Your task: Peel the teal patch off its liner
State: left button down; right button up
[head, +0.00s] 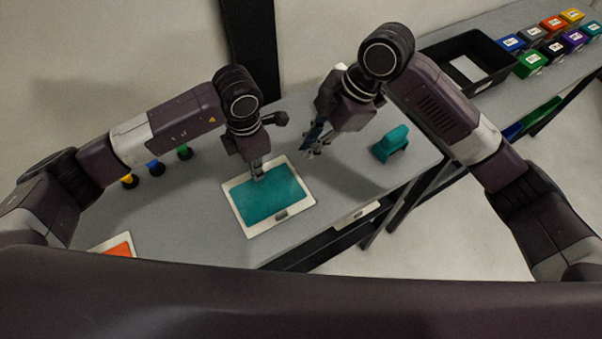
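The teal patch (270,203) lies flat on its white liner (241,221) in the middle of the table. A small grey tab (281,214) shows near the patch's lower edge. My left gripper (258,175) points down at the patch's far edge, with its fingertips close together. I cannot tell whether it touches or grips the patch. My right gripper (311,153) is beyond the liner's far right corner, apart from the patch.
A teal block-like tool (391,144) stands at the table's right. An orange patch on a white sheet (120,248) lies at the near left. Small coloured knobs (155,167) stand at the left. A black bin (468,66) and several coloured boxes (530,64) are at the back right.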

jog(key=n+g, duration=0.2)
send_near(282, 213)
notch_tip(282, 213, up, 3)
jog(key=w, duration=0.1)
jog(key=h, duration=0.1)
jog(key=x, duration=1.1)
jog(key=shift+s+a+f, duration=0.1)
jog(key=shift+s+f, duration=0.2)
jog(key=shift+f, duration=0.05)
jog(key=shift+c, duration=0.2)
grip_shut()
pick_arm(q)
jog(key=shift+r, duration=0.75)
jog(key=shift+r, duration=3.4)
